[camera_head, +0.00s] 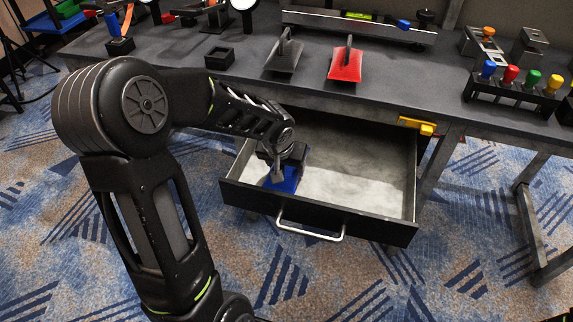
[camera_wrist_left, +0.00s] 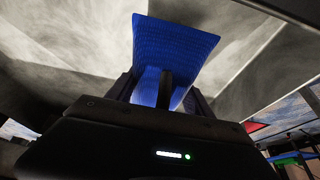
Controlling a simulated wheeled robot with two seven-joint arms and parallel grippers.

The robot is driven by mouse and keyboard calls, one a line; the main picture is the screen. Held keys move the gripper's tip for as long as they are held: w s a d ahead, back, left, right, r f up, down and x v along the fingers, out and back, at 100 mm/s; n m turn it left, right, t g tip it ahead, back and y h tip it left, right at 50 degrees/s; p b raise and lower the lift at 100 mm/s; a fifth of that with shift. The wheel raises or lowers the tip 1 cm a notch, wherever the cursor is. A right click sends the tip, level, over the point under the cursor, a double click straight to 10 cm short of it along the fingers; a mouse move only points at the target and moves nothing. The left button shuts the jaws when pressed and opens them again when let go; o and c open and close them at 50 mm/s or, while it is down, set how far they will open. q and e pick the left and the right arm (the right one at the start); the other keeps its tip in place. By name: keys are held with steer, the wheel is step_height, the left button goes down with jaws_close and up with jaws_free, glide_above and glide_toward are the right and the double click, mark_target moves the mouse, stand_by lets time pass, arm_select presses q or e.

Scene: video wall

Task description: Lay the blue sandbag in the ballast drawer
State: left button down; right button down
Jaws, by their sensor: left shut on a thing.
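The blue sandbag (camera_head: 285,183) is inside the open ballast drawer (camera_head: 375,225), at its left end near the front wall. My left gripper (camera_head: 277,172) reaches down into the drawer and is shut on the sandbag. In the left wrist view the blue sandbag (camera_wrist_left: 172,55) stands out between the fingers, with the pale drawer floor beyond it. The gripper and wrist hide part of the bag in the head view. I cannot tell whether the bag touches the drawer floor.
The drawer hangs open under the dark workbench (camera_head: 300,85), its right part empty. A red sandbag (camera_head: 345,66) and a grey sandbag (camera_head: 284,57) lie on the bench top. A yellow object (camera_head: 417,126) sits at the bench edge. A rack with coloured handles (camera_head: 513,90) stands at right.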

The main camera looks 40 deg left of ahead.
arm_select(q)
steer(key=shift+w+f, duration=0.1)
steer(key=shift+c, duration=2)
jaws_free()
steer(key=shift+r, duration=0.25)
steer(key=shift+s+r, duration=0.2)
steer(key=shift+r, duration=0.15)
steer(key=p+v, duration=0.3)
steer(key=v, duration=0.8)
steer(key=shift+s+d+p, duration=0.15)
steer(key=shift+p, duration=0.15)
